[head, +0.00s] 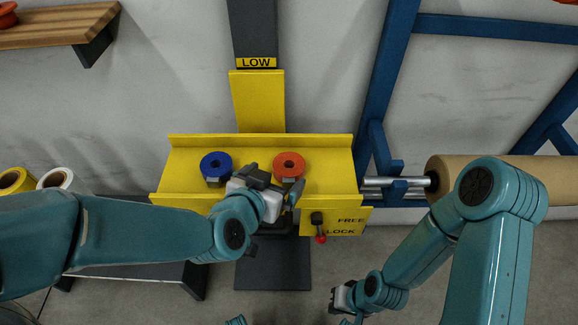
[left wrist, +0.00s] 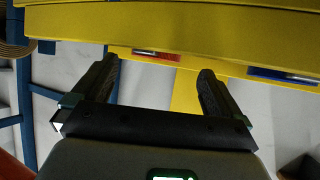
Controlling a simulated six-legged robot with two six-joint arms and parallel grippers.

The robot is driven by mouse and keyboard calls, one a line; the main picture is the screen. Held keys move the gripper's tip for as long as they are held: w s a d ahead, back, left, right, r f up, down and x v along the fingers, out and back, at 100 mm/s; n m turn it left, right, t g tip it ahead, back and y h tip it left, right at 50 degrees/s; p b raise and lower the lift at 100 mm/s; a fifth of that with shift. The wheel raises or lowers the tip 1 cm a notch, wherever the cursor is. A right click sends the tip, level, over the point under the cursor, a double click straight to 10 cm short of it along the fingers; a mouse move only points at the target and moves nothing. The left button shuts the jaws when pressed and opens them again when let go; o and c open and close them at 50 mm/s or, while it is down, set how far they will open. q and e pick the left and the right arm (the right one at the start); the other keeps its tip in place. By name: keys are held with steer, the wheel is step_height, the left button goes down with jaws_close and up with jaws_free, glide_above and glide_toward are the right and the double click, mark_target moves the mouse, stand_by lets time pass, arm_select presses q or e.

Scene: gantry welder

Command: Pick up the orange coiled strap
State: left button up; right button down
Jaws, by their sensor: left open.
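The orange coiled strap (head: 289,164) lies on the yellow tray (head: 330,150), right of a blue coil (head: 216,165). My left gripper (head: 277,184) is in front of the strap, at the tray's front edge. In the left wrist view its fingers (left wrist: 156,75) are apart with nothing between them. A thin orange-red part of the strap (left wrist: 160,55) shows beyond the fingers, and a blue strip (left wrist: 285,76) shows at the right. I cannot tell whether a finger touches the strap. My right gripper (head: 343,298) is low, away from the tray; its jaws are too small to read.
A lever with a red knob (head: 321,238) sits beside the FREE/LOCK plate (head: 345,224) below the tray's right end. A brown roll (head: 440,178) on a blue frame (head: 395,60) stands at the right. White and yellow rolls (head: 56,178) are at the left.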

mark_target(287, 168)
arm_select(q)
steer(key=b+x, duration=0.1)
steer(key=x, duration=0.3)
steer(key=shift+w+d+f, duration=0.2)
steer(key=shift+d, duration=0.1)
steer(key=shift+w+d+f, duration=0.15)
steer(key=shift+w, duration=0.25)
steer(key=c, duration=1.2)
steer(key=shift+o, duration=0.2)
steer(key=shift+r, duration=0.2)
